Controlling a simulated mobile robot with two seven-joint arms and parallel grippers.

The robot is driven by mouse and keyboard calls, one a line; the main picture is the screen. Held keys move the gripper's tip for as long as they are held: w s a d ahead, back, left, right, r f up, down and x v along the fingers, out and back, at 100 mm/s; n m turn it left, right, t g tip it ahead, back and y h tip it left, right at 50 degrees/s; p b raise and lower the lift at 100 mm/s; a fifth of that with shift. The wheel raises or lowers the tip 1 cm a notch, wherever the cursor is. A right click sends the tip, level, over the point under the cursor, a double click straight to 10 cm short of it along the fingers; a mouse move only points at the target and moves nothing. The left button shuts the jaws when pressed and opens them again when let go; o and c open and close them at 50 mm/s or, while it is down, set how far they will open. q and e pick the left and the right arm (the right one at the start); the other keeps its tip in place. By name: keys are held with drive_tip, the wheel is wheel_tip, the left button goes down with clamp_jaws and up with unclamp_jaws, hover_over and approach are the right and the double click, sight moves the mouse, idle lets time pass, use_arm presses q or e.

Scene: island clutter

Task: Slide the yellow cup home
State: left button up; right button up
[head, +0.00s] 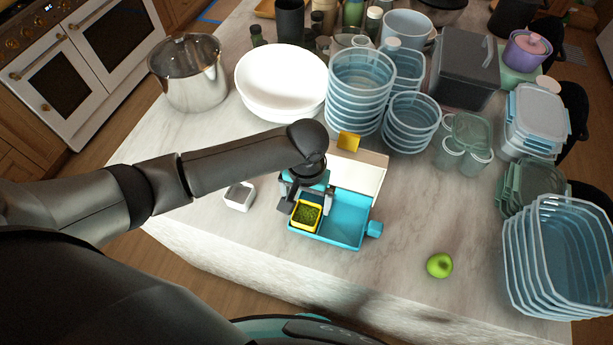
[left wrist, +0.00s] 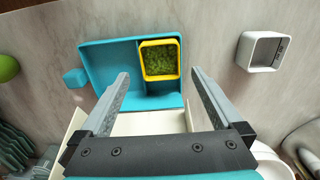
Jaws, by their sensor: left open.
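The yellow cup (head: 304,227) is a small square cup filled with green bits. It sits upright in the narrow left compartment of a blue tray (head: 345,233), at its near end. In the left wrist view the cup (left wrist: 162,78) lies just beyond and between my fingertips, against one end of the tray (left wrist: 110,65). My left gripper (head: 304,201) is open above the tray, its fingers apart on either side of the compartment; the open fingers also show in the left wrist view (left wrist: 160,77). I see no contact with the cup. My right gripper is not in view.
A cream panel (head: 359,174) with a yellow tab (head: 348,142) stands behind the tray. A small white square container (head: 239,196) is to the left, a green apple (head: 439,265) to the right. Stacked blue bowls (head: 361,95) crowd the back. The near counter is mostly clear.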

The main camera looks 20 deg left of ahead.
use_arm(q)
wheel_tip(320, 180, up, 10)
idle(0.3)
idle(0.5)
